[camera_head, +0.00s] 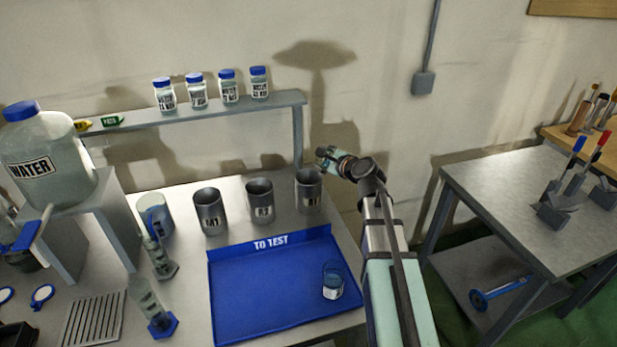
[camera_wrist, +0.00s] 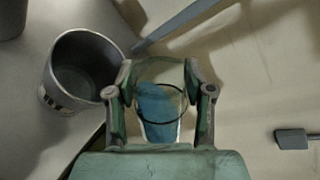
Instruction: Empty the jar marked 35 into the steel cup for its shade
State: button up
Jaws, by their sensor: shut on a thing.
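My gripper (camera_head: 337,160) (camera_wrist: 158,95) is shut on a clear jar (camera_wrist: 158,112) with blue contents, which shows between the fingers in the wrist view. The number on this jar cannot be read. In the head view the gripper is beside and above the rim of the rightmost steel cup (camera_head: 308,190). In the wrist view this cup (camera_wrist: 62,105) is left of the gripper, its mouth open and its inside dark. The jar appears apart from the cup; its exact tilt is hard to tell. Two more steel cups (camera_head: 210,211) (camera_head: 260,201) stand to the left.
Several blue-lidded jars stand on the shelf (camera_head: 225,109) behind. A water container (camera_head: 45,160) is at left. A side table (camera_head: 520,215) with marker stands is at right.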

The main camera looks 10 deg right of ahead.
jog(key=shift+a+r+n+h+p, duration=0.2)
jog(key=shift+n+h+p, duration=0.25)
jog(key=shift+n, duration=0.15)
jog(key=shift+a+r+n+h+p, duration=0.1)
jog(key=shift+r+n+h+p, duration=0.15)
jog(key=shift+n+h, duration=0.3)
dwell(1.7)
jog(key=shift+s+a+f+n+h+p, duration=0.1)
jog(key=shift+a+f+n+h+p, duration=0.2)
jog(key=shift+a+f+n+p, duration=0.35)
dwell(1.3)
jog(key=shift+a+r+n+h+p, duration=0.15)
jog(key=shift+a+n+h+p, duration=0.2)
jog(key=shift+n+h+p, duration=0.5)
dwell(1.4)
jog(key=shift+m+y, duration=0.25)
jog(key=shift+y, duration=0.1)
jog(key=shift+d+f+b, duration=0.15)
jog(key=shift+f+b, duration=0.25)
jog(key=shift+b, duration=0.25)
jog(key=shift+d+f+m+y+b, duration=0.15)
jog(key=shift+m+y+b, duration=0.25)
jog(key=shift+m+b, duration=0.2)
jog(key=shift+d+r+m+y+b, duration=0.4)
jog(key=shift+d+r+m+y, duration=0.15)
jog(key=shift+d+r, duration=0.25)
jog(key=shift+r, duration=0.2)
jog(key=shift+f+m, duration=0.1)
jog(key=shift+m, duration=0.15)
